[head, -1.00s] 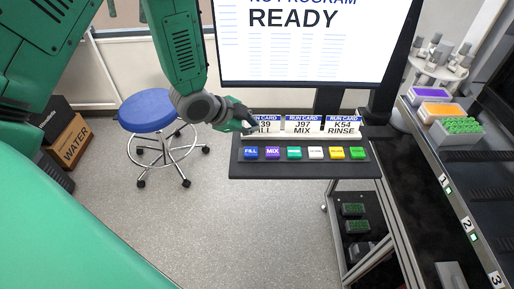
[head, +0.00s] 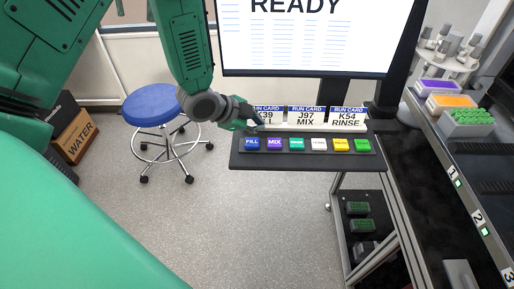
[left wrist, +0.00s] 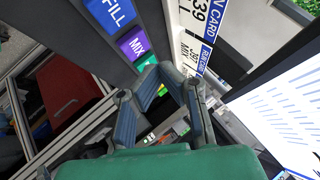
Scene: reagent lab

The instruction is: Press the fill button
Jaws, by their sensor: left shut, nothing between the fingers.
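The blue FILL button (head: 252,144) is the leftmost in a row of coloured buttons on a dark panel (head: 300,162) below the screen. It also shows at the top of the left wrist view (left wrist: 110,14), with the purple MIX button (left wrist: 133,43) beside it. My left gripper (head: 256,123) is shut and empty. In the head view it is just behind and above the FILL button, in front of the leftmost run card, hiding part of that card. In the left wrist view its fingers (left wrist: 168,88) show apart from the FILL button. My right gripper is not in view.
Run cards (head: 306,117) stand along the panel's back edge. The screen (head: 305,45) reads READY above them. A blue stool (head: 152,106) stands on the floor at left. A bench (head: 440,150) with coloured racks is at right. Open floor lies in front of the panel.

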